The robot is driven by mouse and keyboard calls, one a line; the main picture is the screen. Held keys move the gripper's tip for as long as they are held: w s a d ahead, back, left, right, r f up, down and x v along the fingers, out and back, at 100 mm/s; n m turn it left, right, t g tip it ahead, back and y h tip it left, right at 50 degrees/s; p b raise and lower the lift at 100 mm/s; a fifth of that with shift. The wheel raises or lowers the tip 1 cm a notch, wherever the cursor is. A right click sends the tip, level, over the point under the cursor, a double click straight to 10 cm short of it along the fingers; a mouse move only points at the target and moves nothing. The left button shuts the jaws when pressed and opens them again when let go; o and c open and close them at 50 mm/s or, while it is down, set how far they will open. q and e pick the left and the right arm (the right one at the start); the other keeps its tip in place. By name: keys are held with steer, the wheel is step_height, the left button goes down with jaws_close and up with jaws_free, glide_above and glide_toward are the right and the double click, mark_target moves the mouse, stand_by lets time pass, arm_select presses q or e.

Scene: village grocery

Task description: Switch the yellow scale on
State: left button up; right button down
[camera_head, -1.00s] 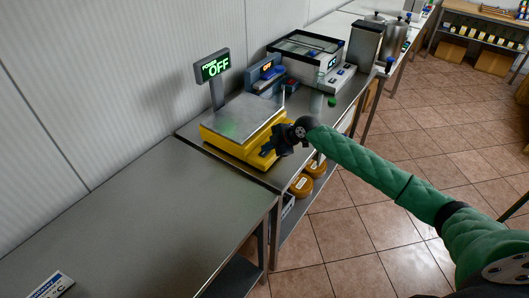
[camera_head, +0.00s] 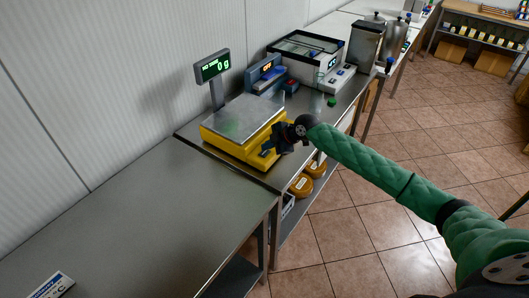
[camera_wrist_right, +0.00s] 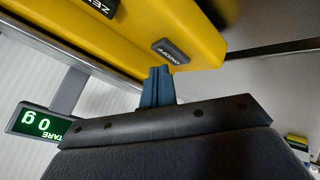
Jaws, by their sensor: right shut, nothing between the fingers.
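The yellow scale (camera_head: 225,143) stands on the steel table, with a bare metal pan (camera_head: 246,117) on top. Its display (camera_head: 212,67) on a post reads 0 g in green. My right gripper (camera_head: 266,151) is at the scale's front right side, shut and empty. In the right wrist view the scale's yellow front (camera_wrist_right: 200,40) carries a dark ON/OFF button (camera_wrist_right: 171,51) and a ZERO button (camera_wrist_right: 103,5). The shut fingertips (camera_wrist_right: 158,72) are right at the ON/OFF button; whether they touch it I cannot tell. My left gripper is out of view.
Behind the scale stand a blue device (camera_head: 265,74) and a glass-topped machine (camera_head: 305,52). A small green object (camera_head: 332,102) lies near the table edge. Orange round containers (camera_head: 301,185) sit on the shelf below. The near steel table (camera_head: 130,220) is mostly bare.

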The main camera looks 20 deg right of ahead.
mark_target(268, 153)
steer(key=shift+r+p, duration=1.25)
steer(key=shift+r, duration=1.7)
